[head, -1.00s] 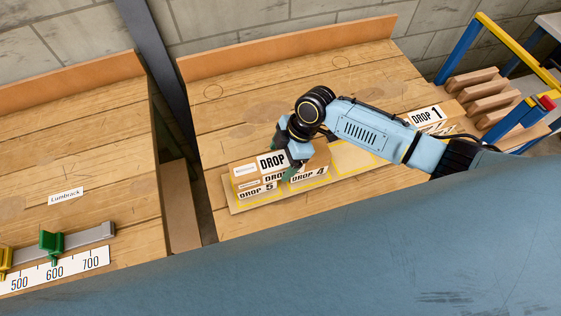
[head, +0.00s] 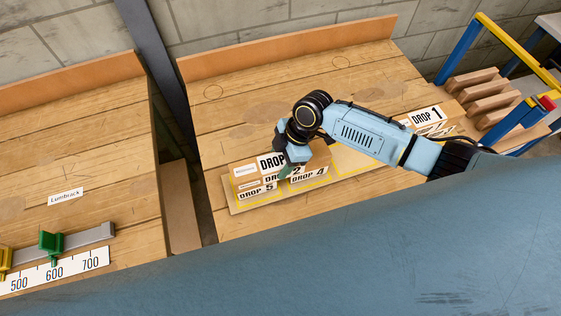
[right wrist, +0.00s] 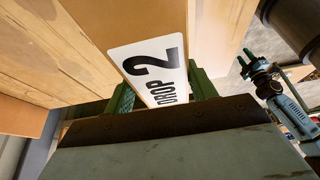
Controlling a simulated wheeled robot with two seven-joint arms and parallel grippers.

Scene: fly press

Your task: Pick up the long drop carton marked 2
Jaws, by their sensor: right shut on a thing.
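The long carton marked DROP 2 (head: 245,171) lies across the top of the DROP 5 (head: 250,193) and DROP 4 (head: 308,176) cartons. It has labels on its top and front. My right gripper (head: 285,172) reaches down over its middle and is shut on it, hiding part of the top label. In the right wrist view the carton's DROP 2 label (right wrist: 155,68) shows between the green fingers. I cannot see a gap under the carton. My left gripper (right wrist: 244,63) shows small in the right wrist view, empty, its fingers apart.
The stack stands on a pale board with yellow outlines (head: 345,160) on a wooden bench (head: 240,120). A DROP 1 carton (head: 425,117) stands to the right. A rack with wooden dividers (head: 485,95) is beyond it. A second bench with a scale (head: 55,270) is at left.

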